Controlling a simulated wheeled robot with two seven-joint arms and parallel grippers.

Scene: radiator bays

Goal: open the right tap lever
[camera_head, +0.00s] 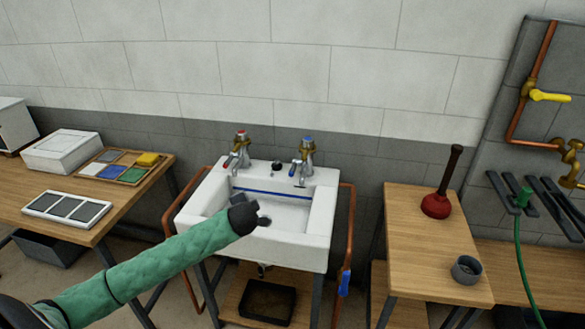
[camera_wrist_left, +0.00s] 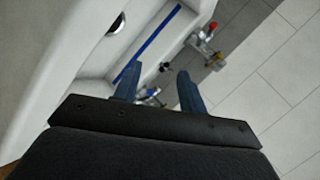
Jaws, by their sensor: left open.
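The right tap (camera_head: 308,155) has a blue-marked top and a brass body, and stands on the back right of the white sink (camera_head: 318,215). Its lever (camera_head: 296,168) sticks out from the tap's left side. My left gripper (camera_head: 254,210) is over the basin, in front of and to the left of this tap, apart from it. In the left wrist view its two blue-grey fingers (camera_wrist_left: 158,84) are open with nothing held. A shiny metal tap part (camera_wrist_left: 150,98) shows between and beyond them, partly hidden by the gripper body. My right gripper is not in view.
The left tap (camera_head: 241,150) with a red top stands at the sink's back left. A black plug (camera_head: 277,166) lies between the taps. Copper pipes (camera_head: 345,230) flank the sink. A wooden bench with a plunger (camera_head: 437,205) is at right, and a table with trays at left.

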